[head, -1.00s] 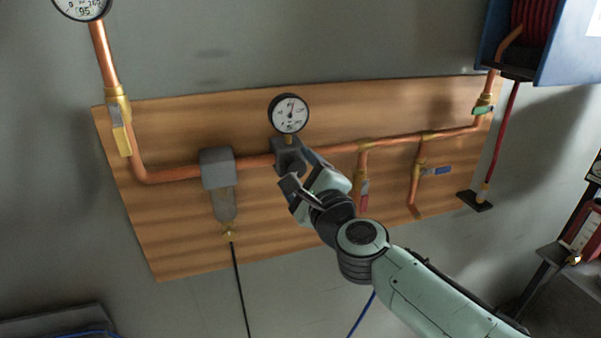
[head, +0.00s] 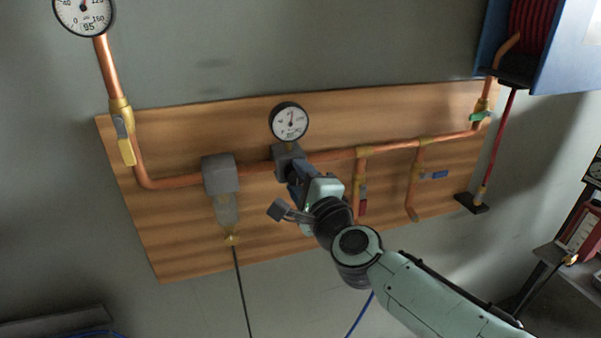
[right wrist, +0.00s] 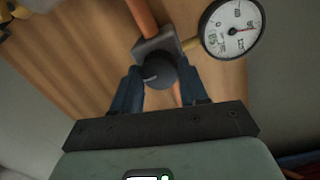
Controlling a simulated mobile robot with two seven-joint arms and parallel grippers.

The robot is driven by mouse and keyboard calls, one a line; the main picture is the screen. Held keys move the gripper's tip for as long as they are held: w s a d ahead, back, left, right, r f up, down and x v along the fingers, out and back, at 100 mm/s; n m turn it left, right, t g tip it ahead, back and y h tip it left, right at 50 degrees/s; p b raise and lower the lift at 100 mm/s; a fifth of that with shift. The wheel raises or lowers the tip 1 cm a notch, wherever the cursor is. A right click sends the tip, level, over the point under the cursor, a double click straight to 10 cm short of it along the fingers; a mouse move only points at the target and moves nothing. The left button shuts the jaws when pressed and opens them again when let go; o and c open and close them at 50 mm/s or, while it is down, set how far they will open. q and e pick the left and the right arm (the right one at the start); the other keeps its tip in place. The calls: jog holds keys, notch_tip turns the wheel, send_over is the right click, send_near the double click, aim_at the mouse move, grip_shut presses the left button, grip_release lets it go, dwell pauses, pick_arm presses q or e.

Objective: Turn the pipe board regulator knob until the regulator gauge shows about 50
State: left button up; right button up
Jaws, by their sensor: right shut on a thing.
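The regulator (head: 288,153) is a dark grey block on the copper pipe of the wooden pipe board. Its round black knob (right wrist: 158,72) shows in the right wrist view, with a pale mark on its face. My right gripper (head: 294,173) is shut on the knob, one dark blue finger on each side of it in the wrist view (right wrist: 155,80). The white regulator gauge (head: 289,122) sits just above the block; its needle points roughly upward in the head view. The gauge also shows in the wrist view (right wrist: 232,28), but its numbers are too small to read surely. My left gripper is out of view.
The wooden board (head: 175,245) carries copper pipe, a grey filter (head: 220,175) left of the regulator, and branch valves to the right. A larger gauge (head: 85,12) is at the upper left. A blue hose reel box (head: 567,50) is at the upper right.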

jog(key=n+p, duration=0.2)
jog(key=n, duration=0.1)
jog(key=shift+r+n, duration=0.15)
jog(key=shift+n, duration=0.15)
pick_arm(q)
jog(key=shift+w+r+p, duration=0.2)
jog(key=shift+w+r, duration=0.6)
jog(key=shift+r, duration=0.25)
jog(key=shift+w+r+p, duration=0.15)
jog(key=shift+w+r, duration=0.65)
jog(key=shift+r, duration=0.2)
pick_arm(e)
jog(key=shift+n, duration=0.5)
jog(key=o, duration=1.1)
jog(key=shift+c, duration=0.2)
jog(key=v, duration=1.3)
jog(key=shift+s, duration=0.25)
jog(key=shift+r, duration=0.1)
